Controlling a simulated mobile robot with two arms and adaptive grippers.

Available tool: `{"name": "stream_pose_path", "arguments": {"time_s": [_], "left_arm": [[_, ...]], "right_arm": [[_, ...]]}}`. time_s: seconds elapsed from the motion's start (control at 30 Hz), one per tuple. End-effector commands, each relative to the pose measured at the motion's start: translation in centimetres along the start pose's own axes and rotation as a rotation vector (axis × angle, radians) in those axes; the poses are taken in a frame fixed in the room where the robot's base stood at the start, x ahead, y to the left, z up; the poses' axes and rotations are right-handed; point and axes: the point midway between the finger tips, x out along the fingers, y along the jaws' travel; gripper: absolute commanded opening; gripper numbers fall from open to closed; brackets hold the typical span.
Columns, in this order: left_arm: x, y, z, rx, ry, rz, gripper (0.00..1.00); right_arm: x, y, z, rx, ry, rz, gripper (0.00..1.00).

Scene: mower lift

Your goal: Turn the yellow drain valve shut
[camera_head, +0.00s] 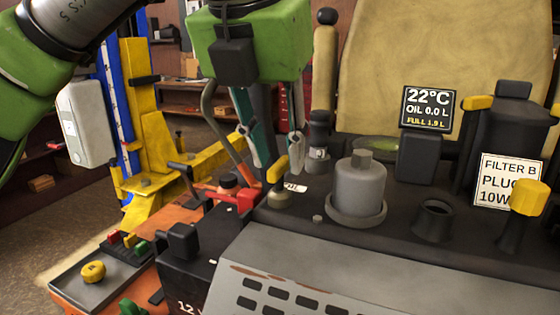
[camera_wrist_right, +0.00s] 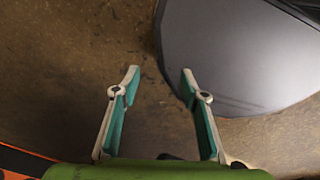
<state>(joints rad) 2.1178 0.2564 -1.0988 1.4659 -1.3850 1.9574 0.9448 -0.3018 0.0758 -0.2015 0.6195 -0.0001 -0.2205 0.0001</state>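The yellow drain valve (camera_head: 278,169) is a small lever handle on a round dark base, on the dark engine deck beside a white label reading "OIL". Its handle runs diagonally in the head view. My left gripper (camera_head: 276,160) points down from above with its teal fingers spread. The fingertips appear around or just behind the handle; I cannot tell whether they touch it. My right gripper (camera_wrist_right: 160,74) is open and empty over brown floor in the right wrist view.
A grey filter canister (camera_head: 359,190) stands right of the valve. A red clamp (camera_head: 235,195) and orange hose sit close on its left. A display (camera_head: 429,107) reads 22°C, oil 0.0 L. A tray (camera_head: 100,285) holds small parts. A yellow lift (camera_head: 150,120) stands behind.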

Motion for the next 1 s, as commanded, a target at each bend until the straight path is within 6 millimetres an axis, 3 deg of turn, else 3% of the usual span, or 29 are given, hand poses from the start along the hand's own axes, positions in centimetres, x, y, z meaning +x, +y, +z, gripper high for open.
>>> {"name": "stream_pose_path", "arguments": {"time_s": [0.2, 0.53, 0.63, 0.67, 1.0], "left_arm": [[2.3, 0.0, 0.0, 0.0, 0.001, 0.0, 0.26], [2.7, 0.0, 0.0, 0.001, 0.0, -0.001, 0.26], [2.7, 0.0, 0.0, 0.001, 0.0, -0.001, 0.02], [2.7, 0.0, 0.0, 0.001, 0.0, -0.001, 0.0], [2.6, 0.0, 0.0, 0.015, 0.0, -0.008, 0.0]], "right_arm": [[-0.4, 0.3, 0.0, 0.0, 0.0, 0.003, 0.4], [-0.4, 0.6, -0.1, 0.0, 0.002, 0.007, 0.4], [-0.4, 0.6, -0.1, 0.0, 0.002, 0.007, 0.4], [-0.4, 0.6, -0.1, 0.0, 0.002, 0.007, 0.4], [-0.4, 0.6, -0.2, 0.0, 0.002, 0.007, 0.4]]}}
